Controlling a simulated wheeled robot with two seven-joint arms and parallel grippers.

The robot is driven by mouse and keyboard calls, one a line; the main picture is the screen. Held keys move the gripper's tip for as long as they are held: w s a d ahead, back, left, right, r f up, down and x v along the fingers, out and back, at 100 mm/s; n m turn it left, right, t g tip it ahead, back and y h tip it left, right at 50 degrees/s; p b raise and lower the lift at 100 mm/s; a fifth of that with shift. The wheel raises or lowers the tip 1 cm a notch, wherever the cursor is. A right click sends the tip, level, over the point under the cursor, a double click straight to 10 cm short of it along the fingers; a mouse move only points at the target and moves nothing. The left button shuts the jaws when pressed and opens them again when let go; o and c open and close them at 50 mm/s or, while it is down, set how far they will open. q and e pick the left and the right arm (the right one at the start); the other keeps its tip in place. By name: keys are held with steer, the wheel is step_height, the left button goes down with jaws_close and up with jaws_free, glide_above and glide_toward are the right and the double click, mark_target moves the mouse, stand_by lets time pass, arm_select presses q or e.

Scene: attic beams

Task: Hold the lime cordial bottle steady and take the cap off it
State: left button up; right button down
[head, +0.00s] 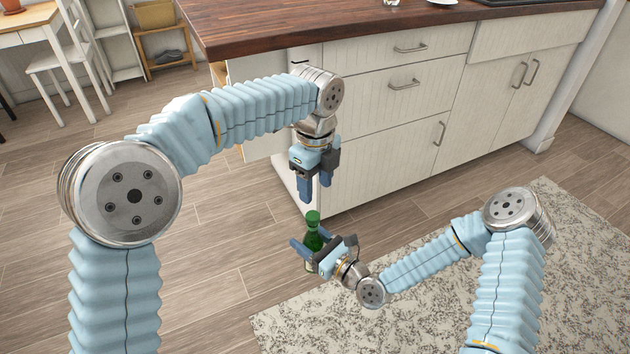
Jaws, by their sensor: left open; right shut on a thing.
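The lime cordial bottle (313,243) is green and stands upright in my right gripper (308,262), clear of the counter. My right gripper is shut around the bottle's body and hides part of it. The green cap (313,216) is on top of the bottle. My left gripper (315,197) points down just above the cap. Its fingers are open and empty, and the fingertips look close to the cap; I cannot tell whether they touch it.
A kitchen island with a dark wooden top (330,25) and white drawers (375,100) stands behind the grippers. A speckled rug (570,270) lies on the wooden floor at lower right. A white chair (60,65) and table are at upper left. Floor at left is clear.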

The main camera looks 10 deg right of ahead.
mark_target(316, 214)
arm_select(q)
step_height(316, 214, down, 8)
steer(key=shift+r, duration=0.2)
